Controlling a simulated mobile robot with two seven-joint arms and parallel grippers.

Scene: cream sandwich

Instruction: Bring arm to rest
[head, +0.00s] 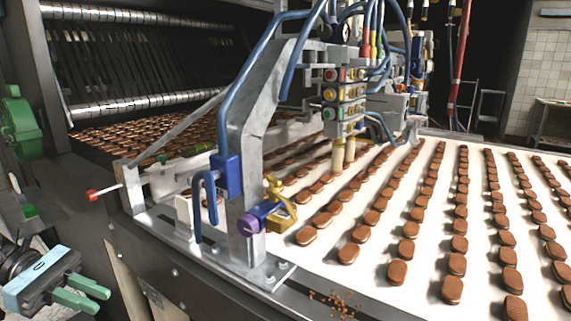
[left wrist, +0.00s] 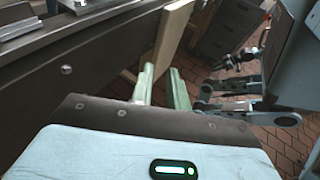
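My left gripper (head: 103,301) is at the lower left of the head view, beside the dark side of the machine. Its two green fingers are apart with nothing between them. In the left wrist view the gripper (left wrist: 162,70) also shows a gap between the fingers, with brick floor beyond. It touches nothing that I can see. My right gripper cannot be made out in either view.
The conveyor belt (head: 386,235) carries rows of brown biscuits to the right of the gripper. A metal bracket (head: 236,190) stands at its edge. Crumbs (head: 335,301) lie on the front edge. A dark cabinet (left wrist: 228,30) stands on the brick floor (left wrist: 285,145).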

